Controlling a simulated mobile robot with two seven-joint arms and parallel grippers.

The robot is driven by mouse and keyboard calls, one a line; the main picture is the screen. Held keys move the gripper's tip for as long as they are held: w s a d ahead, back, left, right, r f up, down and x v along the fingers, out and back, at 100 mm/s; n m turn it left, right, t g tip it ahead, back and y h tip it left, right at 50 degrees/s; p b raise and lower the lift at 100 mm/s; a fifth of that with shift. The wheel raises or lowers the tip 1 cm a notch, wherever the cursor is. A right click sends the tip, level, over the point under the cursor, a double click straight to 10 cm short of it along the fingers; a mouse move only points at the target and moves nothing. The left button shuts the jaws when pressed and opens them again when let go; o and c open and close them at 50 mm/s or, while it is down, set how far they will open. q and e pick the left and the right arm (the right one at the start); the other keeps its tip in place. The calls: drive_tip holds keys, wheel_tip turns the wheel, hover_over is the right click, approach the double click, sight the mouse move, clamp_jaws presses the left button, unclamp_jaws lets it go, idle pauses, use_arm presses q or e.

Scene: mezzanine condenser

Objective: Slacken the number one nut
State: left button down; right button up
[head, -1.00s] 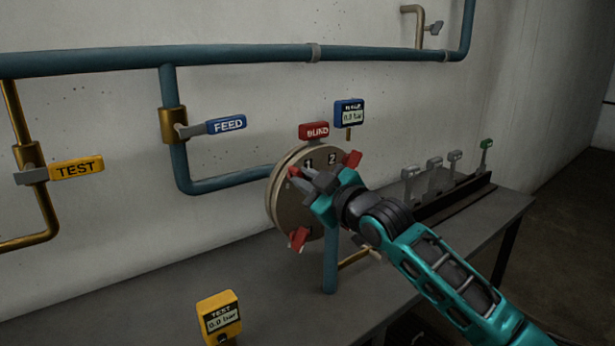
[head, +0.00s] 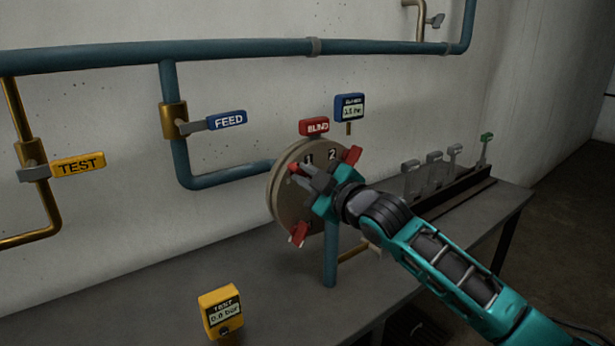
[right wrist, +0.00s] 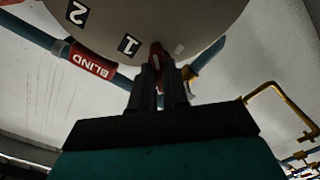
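A round grey-beige flange (head: 285,205) stands upright above the bench, marked 1 and 2 on its face. The red number one nut (head: 294,168) is beside the 1; it also shows in the right wrist view (right wrist: 155,55). My right gripper (head: 305,176) reaches it from the right, and its fingers (right wrist: 158,72) lie close on either side of the red nut, appearing shut on it. The number two red nut (head: 353,155) is at the upper right, and another red nut (head: 298,234) is at the lower left. My left gripper is not in view.
A red BLIND tag (head: 314,127) and a blue gauge (head: 350,108) stand above the flange. FEED (head: 227,120) and TEST (head: 78,164) valve handles are to the left. A yellow TEST gauge (head: 220,311) stands in front. Several levers (head: 434,160) are in a rack at right.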

drive_tip(key=o, duration=0.4)
drive_tip(key=v, duration=1.3)
drive_tip(key=s+d+f+m+g+h, duration=0.15)
drive_tip(key=s+f+m, duration=0.25)
drive_tip(key=f, duration=0.6)
drive_tip(key=s+d+f+m+h, duration=0.25)
drive_tip(key=s+f, duration=0.25)
drive_tip(key=f, duration=0.4)
drive_tip(key=s+d+f+m+h, duration=0.2)
drive_tip(key=s+f+m, duration=0.25)
drive_tip(key=f, duration=0.55)
drive_tip(key=s+d+f+m+h, duration=0.1)
drive_tip(key=s+f, duration=0.1)
drive_tip(key=s, duration=0.1)
drive_tip(key=s+d+f+m+g, duration=0.1)
drive_tip(key=s+f, duration=0.2)
drive_tip(key=s+d+f+m+g+h, duration=0.1)
drive_tip(key=s+f, duration=0.2)
drive_tip(key=s, duration=0.1)
drive_tip(key=shift+d+h, duration=0.3)
drive_tip(key=shift+d, duration=0.1)
